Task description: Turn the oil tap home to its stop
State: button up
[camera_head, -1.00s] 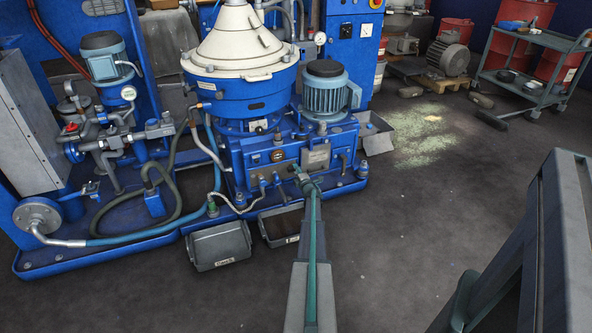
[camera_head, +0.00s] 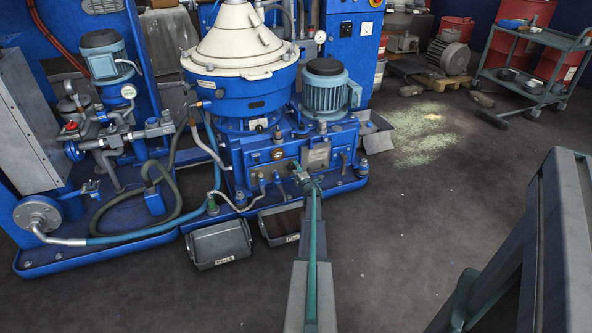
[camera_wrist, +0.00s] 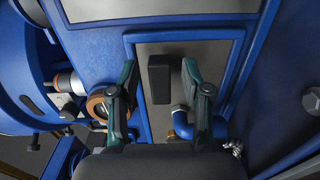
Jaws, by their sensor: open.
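My gripper (camera_wrist: 160,85) is open, its two green-and-black fingers pointing at the blue front of the separator base. A black upright block (camera_wrist: 158,78) shows between the fingers, with a gap visible on each side; it looks like the handle of the oil tap, but I cannot tell for sure. In the head view my gripper (camera_head: 299,174) is at the front face of the blue separator base (camera_head: 250,172). It is small there and covers whatever handle is at its tip.
Grey trays (camera_head: 219,243) stand on the floor below. The floor to the right is mostly open.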

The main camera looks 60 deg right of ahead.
jog(key=v, duration=1.1)
jog(key=shift+s+a, duration=0.2)
jog(key=shift+a, duration=0.05)
